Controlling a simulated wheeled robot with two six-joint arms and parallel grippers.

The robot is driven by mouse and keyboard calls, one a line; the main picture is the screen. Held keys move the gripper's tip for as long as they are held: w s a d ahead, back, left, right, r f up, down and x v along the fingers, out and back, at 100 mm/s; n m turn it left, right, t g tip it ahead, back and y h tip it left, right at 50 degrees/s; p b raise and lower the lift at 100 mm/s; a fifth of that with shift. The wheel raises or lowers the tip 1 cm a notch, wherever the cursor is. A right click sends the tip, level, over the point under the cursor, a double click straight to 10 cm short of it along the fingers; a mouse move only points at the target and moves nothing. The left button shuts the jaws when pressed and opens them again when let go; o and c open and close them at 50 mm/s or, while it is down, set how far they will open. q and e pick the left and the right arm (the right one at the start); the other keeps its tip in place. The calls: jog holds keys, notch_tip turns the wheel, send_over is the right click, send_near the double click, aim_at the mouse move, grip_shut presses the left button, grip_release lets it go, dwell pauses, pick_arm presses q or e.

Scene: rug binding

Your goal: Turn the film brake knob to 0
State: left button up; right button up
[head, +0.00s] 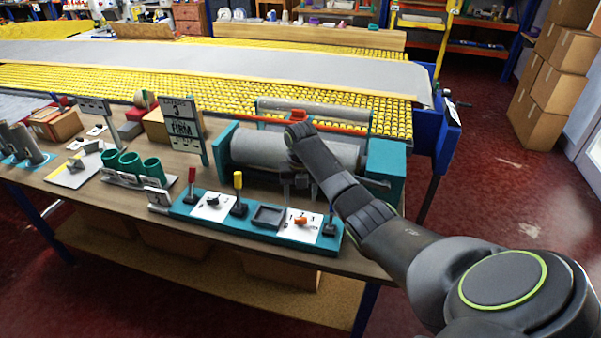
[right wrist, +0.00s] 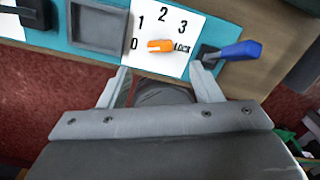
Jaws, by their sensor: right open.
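The orange film brake knob (head: 302,221) sits on a white dial plate at the right part of the teal control panel (head: 186,208). In the right wrist view the orange knob (right wrist: 160,45) lies nearly crosswise between the printed 0 and LOCK; which end is its pointer I cannot tell. The dial (right wrist: 165,22) also reads 1, 2 and 3. My right gripper (head: 298,192) is open and empty above the panel, behind the knob in the head view. Its fingers (right wrist: 162,78) are spread apart, short of the knob in the right wrist view. My left gripper is not in view.
A blue-handled lever (right wrist: 238,50) stands close beside the dial. A square recessed tray (head: 267,216), a yellow lever (head: 238,182), a black knob (head: 213,202) and a red lever (head: 191,178) share the panel. A grey roller (head: 250,148) lies behind. Green cups (head: 152,168) stand left.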

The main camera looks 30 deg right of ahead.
notch_tip(320, 180, up, 9)
jog(key=shift+f, duration=0.15)
dwell(0.5)
